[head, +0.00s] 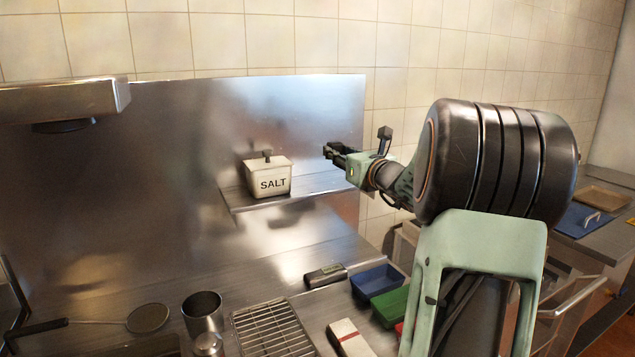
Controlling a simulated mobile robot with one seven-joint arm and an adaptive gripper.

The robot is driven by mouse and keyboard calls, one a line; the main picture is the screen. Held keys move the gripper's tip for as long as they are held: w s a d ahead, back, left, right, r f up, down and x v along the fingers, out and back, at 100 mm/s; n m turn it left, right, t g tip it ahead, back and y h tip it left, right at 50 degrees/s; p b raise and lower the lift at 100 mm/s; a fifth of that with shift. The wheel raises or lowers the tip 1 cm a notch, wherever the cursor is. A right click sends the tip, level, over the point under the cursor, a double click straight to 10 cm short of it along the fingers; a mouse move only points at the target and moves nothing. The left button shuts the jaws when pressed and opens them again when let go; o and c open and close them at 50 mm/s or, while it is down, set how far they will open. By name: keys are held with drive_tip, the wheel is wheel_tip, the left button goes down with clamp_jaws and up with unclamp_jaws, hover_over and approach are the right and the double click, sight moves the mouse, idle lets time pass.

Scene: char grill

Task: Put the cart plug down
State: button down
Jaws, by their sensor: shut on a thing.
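My gripper (335,151) is held out in the air at the right end of the small steel wall shelf, to the right of the salt box. Its dark fingers are shut on a small dark thing, which I take to be the cart plug. The plug's outline cannot be told apart from the fingers at this size. It looks clear of the salt box, but I cannot tell how far it is from the shelf or the steel back panel. No other plug or socket can be made out.
The salt box (267,178) stands on the wall shelf (240,203). Below are a dark-handled device (325,275), a blue bin (377,279), a green bin (389,307), a wire rack (272,331) and a steel cup (203,312). Bare counter lies behind the rack.

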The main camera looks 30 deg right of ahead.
drive_tip(key=w+f+p, duration=0.1)
drive_tip(key=w+f, duration=0.1)
drive_tip(key=w, duration=0.3)
hover_over(322, 188)
drive_tip(key=s, duration=0.1)
wheel_tip(322, 188, down, 5)
drive_tip(key=shift+p, duration=0.35)
drive_tip(key=shift+w+f, duration=0.35)
drive_tip(key=shift+f, duration=0.2)
drive_tip(key=shift+w+f, duration=0.2)
drive_tip(key=shift+f, duration=1.5)
drive_tip(key=shift+f, duration=0.15)
drive_tip(key=c, duration=1.5)
unclamp_jaws()
drive_tip(key=shift+c, duration=0.2)
